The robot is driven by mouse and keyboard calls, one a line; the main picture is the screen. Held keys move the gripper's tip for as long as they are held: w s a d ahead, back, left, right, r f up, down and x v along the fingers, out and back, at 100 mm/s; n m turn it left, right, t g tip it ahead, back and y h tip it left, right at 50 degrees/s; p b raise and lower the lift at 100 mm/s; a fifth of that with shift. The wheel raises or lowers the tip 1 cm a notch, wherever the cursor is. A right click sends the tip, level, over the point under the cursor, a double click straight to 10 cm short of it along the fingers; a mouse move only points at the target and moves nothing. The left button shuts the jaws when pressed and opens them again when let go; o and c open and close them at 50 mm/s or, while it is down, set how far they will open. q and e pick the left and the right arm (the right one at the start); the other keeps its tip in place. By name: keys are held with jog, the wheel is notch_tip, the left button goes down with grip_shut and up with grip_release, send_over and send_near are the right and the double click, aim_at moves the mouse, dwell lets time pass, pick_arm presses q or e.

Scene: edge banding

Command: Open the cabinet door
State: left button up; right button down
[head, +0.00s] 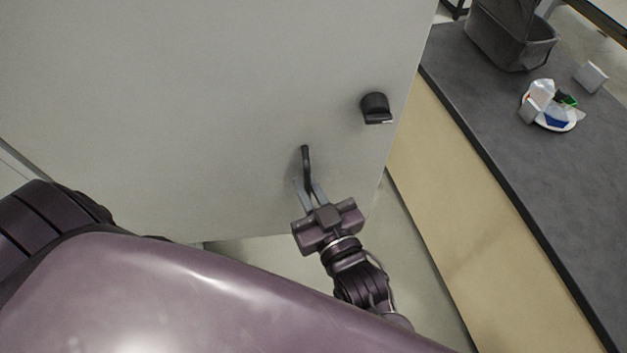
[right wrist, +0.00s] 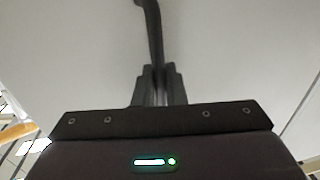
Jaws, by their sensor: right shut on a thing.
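The cabinet door (head: 200,100) is a large pale grey panel filling the left and middle of the head view. A dark bar handle (head: 305,160) is on it, low and near its right edge. My right gripper (head: 309,190) is shut on the lower part of the handle. In the right wrist view the handle (right wrist: 152,30) runs down between the fingers (right wrist: 157,85) in front of the pale door (right wrist: 80,50). My left gripper is not in view; the right fingertips are partly hidden by the handle.
A dark knob-like fitting (head: 376,108) sticks out of the door above and right of the handle. To the right is a counter (head: 500,140) with a dark grey top, holding a dark bin (head: 510,40) and a white plate of small items (head: 552,122). Floor shows between door and counter.

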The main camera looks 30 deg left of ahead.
dwell(0.3)
jog(key=c, duration=1.6)
grip_release()
jog(key=shift+s+d+f, duration=0.1)
jog(key=shift+s+d, duration=0.05)
jog(key=b+v, duration=0.2)
jog(key=v, duration=0.5)
jog(key=shift+b, duration=0.4)
jog(key=shift+s+d, duration=0.15)
